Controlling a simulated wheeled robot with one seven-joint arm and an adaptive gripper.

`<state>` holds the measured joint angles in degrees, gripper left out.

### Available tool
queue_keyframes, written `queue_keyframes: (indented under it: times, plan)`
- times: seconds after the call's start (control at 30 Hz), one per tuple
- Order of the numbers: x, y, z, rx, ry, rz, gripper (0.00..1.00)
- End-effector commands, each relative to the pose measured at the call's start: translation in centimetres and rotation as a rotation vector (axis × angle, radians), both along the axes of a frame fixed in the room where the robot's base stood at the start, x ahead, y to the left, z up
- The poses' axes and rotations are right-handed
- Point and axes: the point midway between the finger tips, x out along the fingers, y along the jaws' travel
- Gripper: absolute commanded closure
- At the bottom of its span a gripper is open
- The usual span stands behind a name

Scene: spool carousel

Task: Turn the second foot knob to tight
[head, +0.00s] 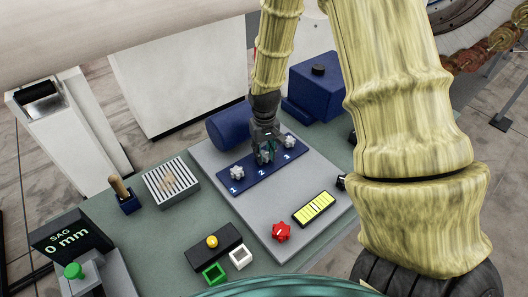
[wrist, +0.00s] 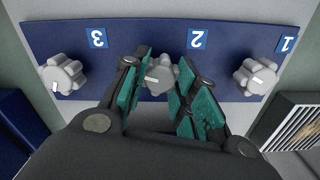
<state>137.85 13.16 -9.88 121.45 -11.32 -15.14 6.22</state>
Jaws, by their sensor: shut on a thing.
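The second foot knob (wrist: 158,77) is a grey lobed knob below the label 2 on a blue strip (wrist: 220,35). My gripper (wrist: 155,95) is shut on this knob, with a teal-padded finger on each side. A white mark shows on the knob, partly hidden by the fingers. In the head view my gripper (head: 264,150) reaches down to the middle of the blue strip (head: 250,178). Knob 1 (wrist: 255,77) and knob 3 (wrist: 62,75) stand free on either side; they also show in the head view, knob 1 (head: 237,172) left and knob 3 (head: 289,142) right.
On the grey plate are a yellow level (head: 314,208) and a red knob (head: 281,232). A blue cylinder (head: 228,127) lies behind the strip. A display (head: 68,240) reads SAG 0 mm. A slatted block (head: 170,182) and coloured buttons stand on the green bench.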

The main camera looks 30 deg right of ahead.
Motion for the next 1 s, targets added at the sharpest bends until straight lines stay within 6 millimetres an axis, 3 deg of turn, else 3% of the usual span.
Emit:
queue_keyframes:
  times: [0.4,0.93,0.97,1.0]
  plan:
    - [0.2,-0.12,0.18,-0.002,-0.005,-0.178,0.95]
    - [0.21,-0.12,0.16,-0.001,-0.005,-0.201,0.95]
    - [0.2,-0.12,0.16,-0.001,-0.005,-0.201,0.68]
    - [0.2,-0.12,0.15,-0.001,-0.005,-0.2,0.61]
